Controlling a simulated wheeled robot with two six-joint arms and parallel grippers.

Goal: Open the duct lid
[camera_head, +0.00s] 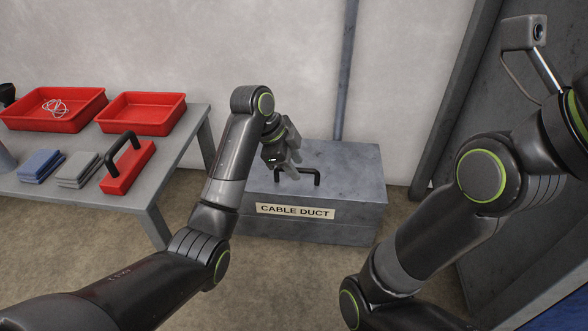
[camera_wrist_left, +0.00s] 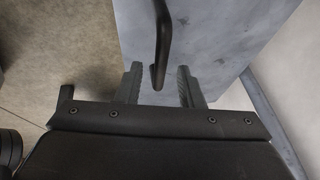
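The grey duct box (camera_head: 310,224) with a "CABLE DUCT" label stands on the floor against the wall. Its lid (camera_head: 350,165) lies flat and closed, with a black bar handle (camera_head: 312,174) on top. My left gripper (camera_head: 291,168) is right at the handle's left part, pointing down. In the left wrist view the two fingers (camera_wrist_left: 159,84) are apart, and the near end of the handle (camera_wrist_left: 163,45) shows in the gap between them. I cannot tell whether either finger touches it. My right arm shows at the right, but its gripper is out of view.
A grey table (camera_head: 150,192) at the left holds two red trays (camera_head: 140,127), a red block with a black handle (camera_head: 127,168), and blue and grey folded cloths (camera_head: 78,170). A vertical pipe (camera_head: 346,70) runs down the wall behind the duct. The floor in front is clear.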

